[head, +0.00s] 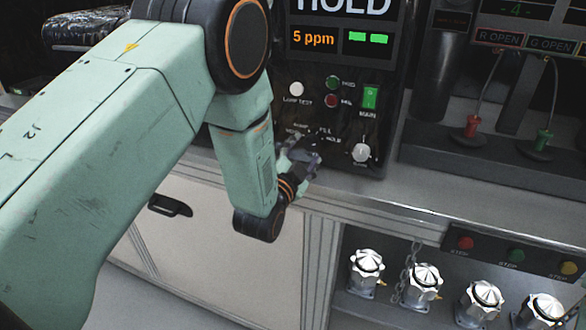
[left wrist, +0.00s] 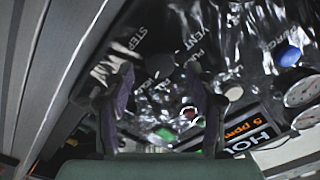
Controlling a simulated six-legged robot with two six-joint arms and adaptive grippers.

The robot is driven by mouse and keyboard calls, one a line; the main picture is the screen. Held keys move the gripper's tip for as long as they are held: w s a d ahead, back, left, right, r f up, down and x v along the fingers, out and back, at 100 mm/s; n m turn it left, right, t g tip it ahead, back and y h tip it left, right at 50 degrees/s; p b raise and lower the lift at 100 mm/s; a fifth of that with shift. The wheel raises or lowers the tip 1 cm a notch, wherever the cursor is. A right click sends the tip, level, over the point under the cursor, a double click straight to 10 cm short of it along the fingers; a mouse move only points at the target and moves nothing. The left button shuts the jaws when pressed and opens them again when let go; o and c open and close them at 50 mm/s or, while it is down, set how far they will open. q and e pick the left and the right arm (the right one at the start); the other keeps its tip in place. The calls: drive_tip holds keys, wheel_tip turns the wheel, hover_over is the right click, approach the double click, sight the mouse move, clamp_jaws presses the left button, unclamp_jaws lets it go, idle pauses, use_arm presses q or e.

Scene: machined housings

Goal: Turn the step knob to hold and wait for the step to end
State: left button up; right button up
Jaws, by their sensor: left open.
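The step knob (head: 318,141) is a dark knob low on the black panel, with small labels around it, including FILL and HOLD. My left gripper (head: 300,155) is at its front and hides much of it. In the left wrist view, the open fingers of my left gripper (left wrist: 161,73) stand on both sides of the dark knob (left wrist: 160,66); I cannot tell whether they touch it. The knob's pointer direction is unclear. The display (head: 340,38) reads HOLD and 5 ppm, with two green bars. My right gripper is not in view.
A silver knob (head: 362,152) sits right of the step knob, below the lit green main switch (head: 370,97). A white button (head: 296,89) and green and red lamps are above. A grey ledge (head: 400,200) runs in front. Several silver valves (head: 367,266) stand on the lower shelf.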

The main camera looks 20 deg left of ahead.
use_arm(q)
drive_tip(key=s, duration=0.9)
drive_tip(key=shift+s+a, duration=0.15)
drive_tip(key=shift+s, duration=0.15)
drive_tip(key=shift+f, duration=0.1)
drive_tip(key=s+a+f+n+g+b, duration=0.1)
drive_tip(key=s+f+n+g, duration=0.3)
drive_tip(key=f, duration=0.5)
drive_tip(key=s+a+f+n+g+b, duration=0.1)
drive_tip(key=s+f+n+g+b, duration=0.1)
drive_tip(key=s+f+g, duration=0.6)
drive_tip(key=s+a+f+n+g+b, duration=0.1)
drive_tip(key=s+f+n+g+b, duration=0.3)
drive_tip(key=s+f, duration=1.7)
drive_tip(key=s+g+b, duration=0.2)
drive_tip(key=b, duration=0.3)
drive_tip(key=shift+s+f+y, duration=0.25)
drive_tip(key=shift+s+y, duration=0.05)
drive_tip(key=shift+s, duration=0.05)
